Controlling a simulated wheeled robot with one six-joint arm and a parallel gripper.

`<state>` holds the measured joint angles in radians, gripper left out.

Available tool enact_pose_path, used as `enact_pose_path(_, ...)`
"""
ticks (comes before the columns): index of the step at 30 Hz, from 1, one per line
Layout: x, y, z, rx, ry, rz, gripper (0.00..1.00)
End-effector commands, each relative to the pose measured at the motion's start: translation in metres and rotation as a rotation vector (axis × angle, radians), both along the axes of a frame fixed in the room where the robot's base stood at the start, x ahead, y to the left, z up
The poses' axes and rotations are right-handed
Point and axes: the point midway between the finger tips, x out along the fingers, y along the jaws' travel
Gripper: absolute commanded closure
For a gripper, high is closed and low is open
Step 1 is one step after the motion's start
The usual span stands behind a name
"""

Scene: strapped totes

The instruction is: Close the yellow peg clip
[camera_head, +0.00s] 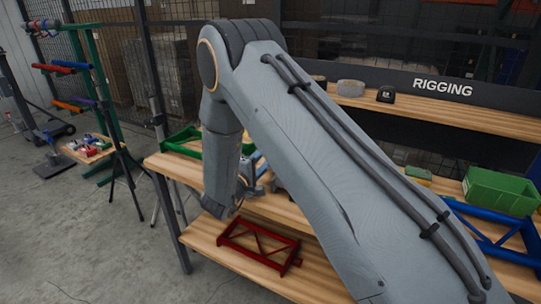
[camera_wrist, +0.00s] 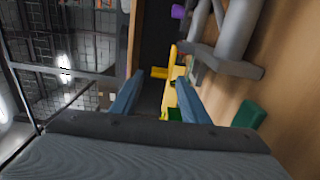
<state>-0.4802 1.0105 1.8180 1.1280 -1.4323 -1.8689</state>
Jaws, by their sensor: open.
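In the wrist view, yellow parts that look like the yellow peg clip (camera_wrist: 171,94) show just beyond my gripper (camera_wrist: 156,88). A yellow bar sticks out to the left and a thin piece stands up; green shows at the base. I cannot tell how far the clip is open. My gripper's two blue fingers are apart and empty, with the yellow parts ahead and nearer the right finger. In the head view my gripper is small and partly hidden by my arm above the bench, and I cannot make out the clip there.
Grey pipe-like parts (camera_wrist: 235,45) and a green block (camera_wrist: 248,115) lie right of the fingers. In the head view, a red frame (camera_head: 259,244) lies on the lower shelf. A green bin (camera_head: 500,191) and a blue frame (camera_head: 495,235) sit at the right. A mesh fence stands behind.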

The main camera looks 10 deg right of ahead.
Motion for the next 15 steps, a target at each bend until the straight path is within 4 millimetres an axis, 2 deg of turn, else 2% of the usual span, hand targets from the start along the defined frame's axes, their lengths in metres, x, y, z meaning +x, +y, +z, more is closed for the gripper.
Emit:
enact_pose_path(6,-0.017,0.013,0.000,-0.001,-0.001,0.001,0.59)
enact_pose_path(15,-0.020,0.014,0.000,-0.001,-0.001,0.000,0.59)
